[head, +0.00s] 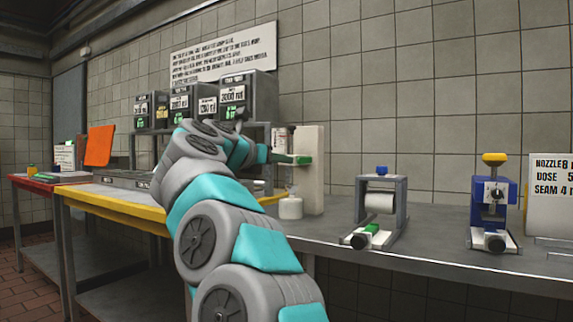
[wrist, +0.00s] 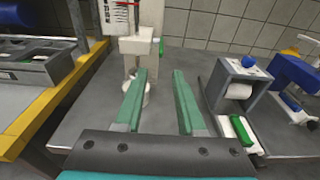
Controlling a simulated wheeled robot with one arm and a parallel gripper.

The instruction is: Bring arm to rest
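My arm reaches out over the counter in the head view, and its links hide much of the middle of the scene. In the wrist view my gripper (wrist: 160,98) has its two green fingers spread apart, with only grey counter showing between them. Its left finger overlaps a small white bottle (wrist: 147,97) in the picture; I cannot tell whether they touch. In the head view the bottle (head: 290,207) stands at the foot of a pale upright stand (head: 313,170).
A grey roller device (head: 380,205) and a blue device with a yellow knob (head: 492,200) stand to the right on the grey counter (head: 430,235). Grey display boxes (head: 250,95) sit on a rack behind my arm. A yellow-edged table (head: 110,206) is at left.

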